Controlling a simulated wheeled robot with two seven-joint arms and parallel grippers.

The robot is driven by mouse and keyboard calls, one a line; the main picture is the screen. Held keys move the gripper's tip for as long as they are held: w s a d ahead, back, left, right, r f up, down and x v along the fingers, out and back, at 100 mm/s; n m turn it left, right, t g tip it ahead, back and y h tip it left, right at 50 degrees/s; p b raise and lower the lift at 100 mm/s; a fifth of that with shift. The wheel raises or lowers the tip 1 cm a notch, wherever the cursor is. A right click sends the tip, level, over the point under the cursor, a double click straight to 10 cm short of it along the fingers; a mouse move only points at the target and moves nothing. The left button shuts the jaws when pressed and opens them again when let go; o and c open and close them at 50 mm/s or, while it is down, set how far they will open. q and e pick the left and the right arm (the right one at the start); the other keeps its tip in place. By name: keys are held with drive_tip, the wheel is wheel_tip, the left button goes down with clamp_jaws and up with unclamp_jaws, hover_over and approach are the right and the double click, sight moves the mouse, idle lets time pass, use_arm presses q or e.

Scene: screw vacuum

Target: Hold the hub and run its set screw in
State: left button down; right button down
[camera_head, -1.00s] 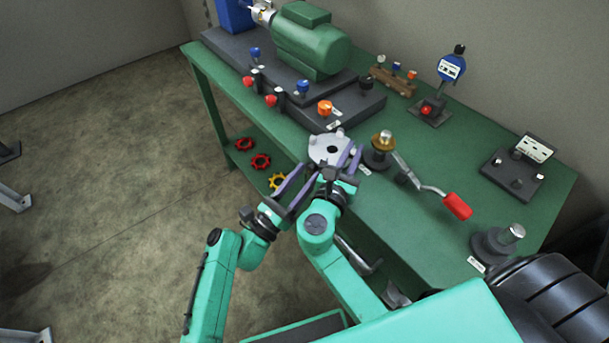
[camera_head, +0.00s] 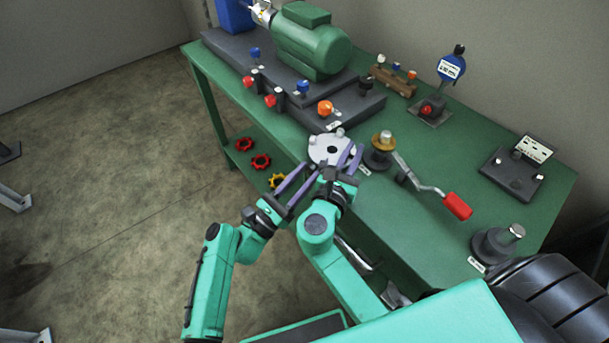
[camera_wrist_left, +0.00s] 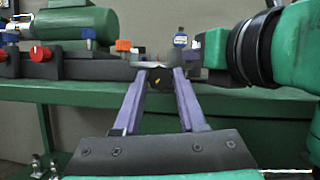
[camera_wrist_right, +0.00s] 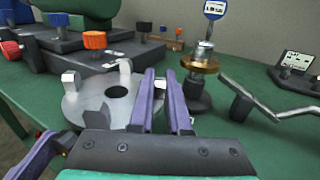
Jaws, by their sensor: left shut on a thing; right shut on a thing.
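The hub (camera_head: 327,149) is a silver disc with a centre hole and upright lugs, at the bench's front edge in the head view. In the right wrist view the hub (camera_wrist_right: 96,107) lies left of the fingers. My left gripper (camera_head: 302,182) reaches in from the front left; in its wrist view its fingers (camera_wrist_left: 161,77) close on a dark part with a yellow mark, under the disc's thin edge. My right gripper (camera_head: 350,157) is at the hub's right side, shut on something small. I cannot make out the set screw.
A stand with a brass-coloured collar (camera_head: 383,143) and a red-handled crank (camera_head: 457,206) are close right of my right gripper. A dark fixture with an orange knob (camera_head: 325,107) lies behind the hub. A green motor (camera_head: 310,45) stands farther back.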

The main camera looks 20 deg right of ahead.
use_arm(q)
drive_tip(key=m+g, duration=0.2)
drive_tip(key=m, duration=0.2)
drive_tip(key=m+g+h, duration=0.1)
drive_tip(key=m+g, duration=0.1)
drive_tip(key=m, duration=0.2)
drive_tip(key=shift+w+a, duration=0.1)
drive_tip(key=shift+m+h, duration=0.3)
drive_tip(key=c, duration=0.7)
unclamp_jaws()
drive_tip(key=shift+c, duration=0.2)
drive_tip(key=v, duration=1.2)
drive_tip(key=shift+w+a+r, duration=0.1)
drive_tip(key=shift+a, duration=0.05)
